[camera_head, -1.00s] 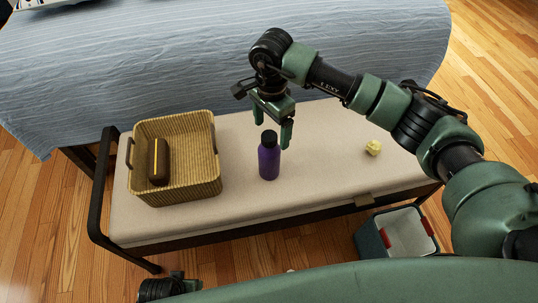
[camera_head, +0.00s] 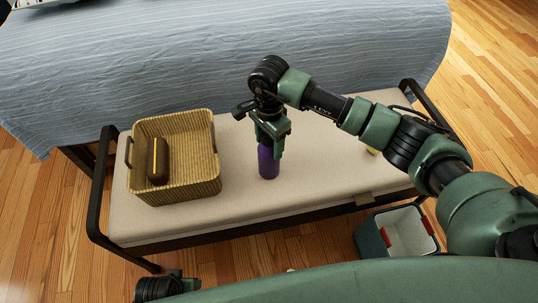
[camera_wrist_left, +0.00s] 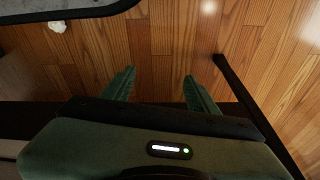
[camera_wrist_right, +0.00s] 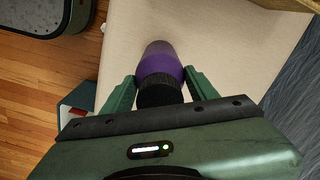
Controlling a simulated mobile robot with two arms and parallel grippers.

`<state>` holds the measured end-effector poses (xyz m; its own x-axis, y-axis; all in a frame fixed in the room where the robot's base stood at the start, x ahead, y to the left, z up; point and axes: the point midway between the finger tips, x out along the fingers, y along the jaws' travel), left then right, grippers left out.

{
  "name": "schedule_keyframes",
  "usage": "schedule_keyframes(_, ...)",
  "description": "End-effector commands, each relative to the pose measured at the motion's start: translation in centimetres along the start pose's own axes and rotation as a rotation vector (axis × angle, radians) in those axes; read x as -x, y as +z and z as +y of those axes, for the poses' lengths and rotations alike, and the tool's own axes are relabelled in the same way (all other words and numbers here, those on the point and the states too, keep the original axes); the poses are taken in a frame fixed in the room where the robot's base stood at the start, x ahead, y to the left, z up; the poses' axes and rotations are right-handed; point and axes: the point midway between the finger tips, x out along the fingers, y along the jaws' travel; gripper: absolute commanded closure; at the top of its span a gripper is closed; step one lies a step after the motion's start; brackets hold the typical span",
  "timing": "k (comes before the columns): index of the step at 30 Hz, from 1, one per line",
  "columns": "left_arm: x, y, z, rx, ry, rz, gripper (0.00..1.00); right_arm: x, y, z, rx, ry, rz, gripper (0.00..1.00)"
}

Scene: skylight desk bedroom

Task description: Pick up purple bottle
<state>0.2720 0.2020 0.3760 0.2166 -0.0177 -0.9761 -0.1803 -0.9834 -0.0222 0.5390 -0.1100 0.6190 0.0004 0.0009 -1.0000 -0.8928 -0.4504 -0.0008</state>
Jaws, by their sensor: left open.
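The purple bottle (camera_head: 268,164) stands upright on the cream bench. My right gripper (camera_head: 270,148) is over its top, pointing down, and hides the black cap in the head view. In the right wrist view, the bottle (camera_wrist_right: 161,58) and its black cap (camera_wrist_right: 160,90) lie between the two fingers (camera_wrist_right: 160,76). The fingers are spread, one on each side of the cap; whether they touch it is hard to tell. My left gripper (camera_wrist_left: 159,73) is open and empty, above the wood floor in its wrist view.
A wicker basket (camera_head: 192,190) holding a dark brown item (camera_head: 158,162) stands at the bench's left. A small yellow object (camera_head: 373,152) is partly hidden behind my right arm. The bench (camera_head: 220,222) has black end rails. A bin (camera_head: 372,238) stands on the floor.

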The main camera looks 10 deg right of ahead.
Motion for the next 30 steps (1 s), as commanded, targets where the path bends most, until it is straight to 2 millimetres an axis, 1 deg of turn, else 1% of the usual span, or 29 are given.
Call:
schedule_keyframes(5, -0.1, 0.1, -0.1, 0.0, -0.001, -0.002, 0.41, 0.1, 0.0, 0.0, 0.0, -0.001, 0.0, 1.0)
schedule_keyframes(11, -0.1, -0.3, -0.1, 0.0, -0.002, 0.005, 0.41, 0.3, 0.0, -0.1, -0.001, -0.002, 0.001, 1.0)
schedule_keyframes(14, 0.0, -0.6, -0.2, 0.0, -0.002, 0.012, 0.41, 0.9, -0.1, -0.1, -0.001, -0.003, 0.001, 1.0)
schedule_keyframes(17, -0.1, -0.8, -0.2, -0.001, -0.003, 0.019, 0.41, 2.0, -0.1, -0.1, -0.001, -0.004, 0.001, 1.0)
schedule_keyframes(20, -0.4, -0.7, -0.3, -0.001, -0.004, 0.016, 0.41, 3.9, -0.1, -0.1, 0.0, -0.005, 0.002, 1.0)
schedule_keyframes(23, -1.6, 0.5, -0.1, -0.003, -0.002, -0.001, 0.41, 6.4, -0.1, -0.2, 0.001, -0.006, 0.003, 1.0)
schedule_keyframes(30, -3.1, 1.8, 0.0, -0.005, 0.001, -0.013, 0.41, 13.5, -0.1, -0.2, 0.0, -0.006, 0.004, 1.0)
